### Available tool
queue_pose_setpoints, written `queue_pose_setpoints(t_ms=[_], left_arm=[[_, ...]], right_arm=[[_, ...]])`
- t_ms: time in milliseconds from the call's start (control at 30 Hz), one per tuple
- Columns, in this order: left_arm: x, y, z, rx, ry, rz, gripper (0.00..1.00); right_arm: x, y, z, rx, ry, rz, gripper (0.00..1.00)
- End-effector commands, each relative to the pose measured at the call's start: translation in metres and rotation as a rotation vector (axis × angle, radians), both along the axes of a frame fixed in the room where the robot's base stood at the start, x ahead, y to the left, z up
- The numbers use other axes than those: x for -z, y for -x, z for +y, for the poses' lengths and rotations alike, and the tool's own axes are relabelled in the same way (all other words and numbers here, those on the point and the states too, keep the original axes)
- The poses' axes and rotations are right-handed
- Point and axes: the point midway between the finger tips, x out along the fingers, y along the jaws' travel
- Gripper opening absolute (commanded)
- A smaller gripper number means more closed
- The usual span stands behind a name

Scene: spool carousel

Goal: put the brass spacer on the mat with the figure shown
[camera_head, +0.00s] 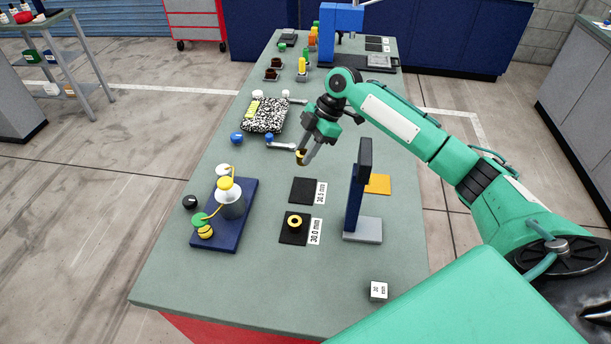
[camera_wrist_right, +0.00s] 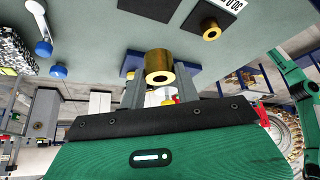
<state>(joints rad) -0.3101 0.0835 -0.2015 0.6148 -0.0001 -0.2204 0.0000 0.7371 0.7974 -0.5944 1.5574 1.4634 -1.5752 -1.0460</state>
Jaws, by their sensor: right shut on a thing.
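My right gripper (camera_head: 304,154) is shut on a brass spacer (camera_head: 299,155), a short hollow cylinder, held above the table. In the right wrist view the held spacer (camera_wrist_right: 158,68) sits between the two grey fingers. A black mat (camera_head: 304,191) with a label that seems to read 30.5 mm lies below and right of the gripper. A second black mat (camera_head: 287,238), labelled 30.0 mm, lies nearer; another brass spacer (camera_head: 295,221) stands on it. A white block (camera_head: 378,290) at the near right bears a small figure, perhaps 30 mm. My left gripper is not in view.
A blue upright (camera_head: 357,190) on a grey base stands right of the mats, beside an orange mat (camera_head: 379,184). A navy base (camera_head: 240,235) with spools is at the left. A speckled pad (camera_head: 263,117) and a handled tool (camera_head: 281,143) lie beyond. The near-left table is clear.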

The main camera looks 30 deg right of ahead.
Motion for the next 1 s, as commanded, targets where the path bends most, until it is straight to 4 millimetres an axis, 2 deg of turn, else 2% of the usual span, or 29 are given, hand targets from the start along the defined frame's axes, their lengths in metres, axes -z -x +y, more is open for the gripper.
queue_pose_setpoints(t_ms=[33,133,300,467,767,1000], left_arm=[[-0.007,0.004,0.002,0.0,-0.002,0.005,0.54],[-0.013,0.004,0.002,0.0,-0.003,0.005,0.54],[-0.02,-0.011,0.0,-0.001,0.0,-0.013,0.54],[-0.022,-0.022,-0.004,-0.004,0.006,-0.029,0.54],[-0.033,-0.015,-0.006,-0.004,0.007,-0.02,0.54],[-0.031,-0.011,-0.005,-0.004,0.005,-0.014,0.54]], right_arm=[[0.012,0.001,0.0,0.002,-0.001,0.006,0.05],[0.037,0.001,0.0,0.001,0.0,0.005,0.05],[0.065,0.0,0.0,0.001,0.0,0.0,0.05],[0.075,-0.001,0.0,0.001,0.0,0.0,0.05],[0.113,0.0,0.0,0.001,0.0,0.0,0.05],[0.116,-0.001,0.0,0.0,0.0,-0.001,0.05]])
